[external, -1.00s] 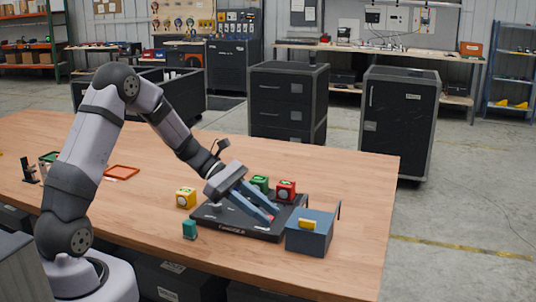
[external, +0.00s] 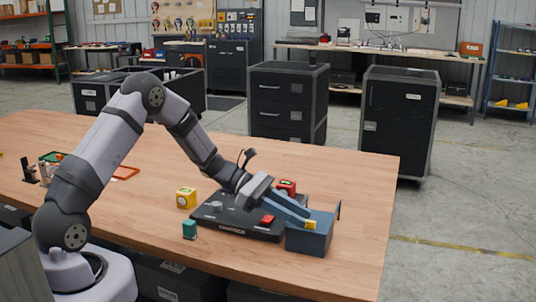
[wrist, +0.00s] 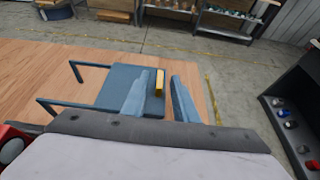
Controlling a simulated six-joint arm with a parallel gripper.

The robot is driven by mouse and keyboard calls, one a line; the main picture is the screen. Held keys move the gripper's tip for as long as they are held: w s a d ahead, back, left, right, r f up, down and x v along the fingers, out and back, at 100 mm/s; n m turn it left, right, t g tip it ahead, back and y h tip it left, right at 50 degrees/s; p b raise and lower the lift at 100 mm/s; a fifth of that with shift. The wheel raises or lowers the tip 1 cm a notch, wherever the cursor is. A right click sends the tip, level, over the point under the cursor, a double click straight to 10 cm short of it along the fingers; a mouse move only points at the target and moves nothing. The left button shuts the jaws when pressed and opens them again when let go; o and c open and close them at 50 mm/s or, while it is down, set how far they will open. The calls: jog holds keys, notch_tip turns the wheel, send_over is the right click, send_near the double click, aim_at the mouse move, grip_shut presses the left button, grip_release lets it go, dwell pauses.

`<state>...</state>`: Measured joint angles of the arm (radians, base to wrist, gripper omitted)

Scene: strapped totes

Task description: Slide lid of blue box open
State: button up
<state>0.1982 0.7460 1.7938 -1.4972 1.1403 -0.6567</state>
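The blue box (external: 308,242) sits at the right end of the dark panel on the wooden table. Its flat blue lid (wrist: 105,88) covers the top, with a small yellow handle (external: 310,225) standing on it. In the wrist view the yellow handle (wrist: 159,84) shows between the two blue fingers. My gripper (external: 306,218) is at the lid, tilted down, with its fingertips close to the handle. The fingers in the wrist view (wrist: 160,77) are apart, with gaps beside the handle. Whether a finger touches the handle or lid is not clear.
The dark panel (external: 215,222) bears a red block (external: 267,219) beside the box. Another red block (external: 287,187) is behind my gripper. A yellow block (external: 186,198) and a green block (external: 189,229) stand left. A thin rail frame (wrist: 60,105) extends from the box.

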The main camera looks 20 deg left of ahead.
jog(key=shift+d+f, duration=0.25)
jog(key=shift+d, duration=0.3)
grip_shut()
dwell(1.1)
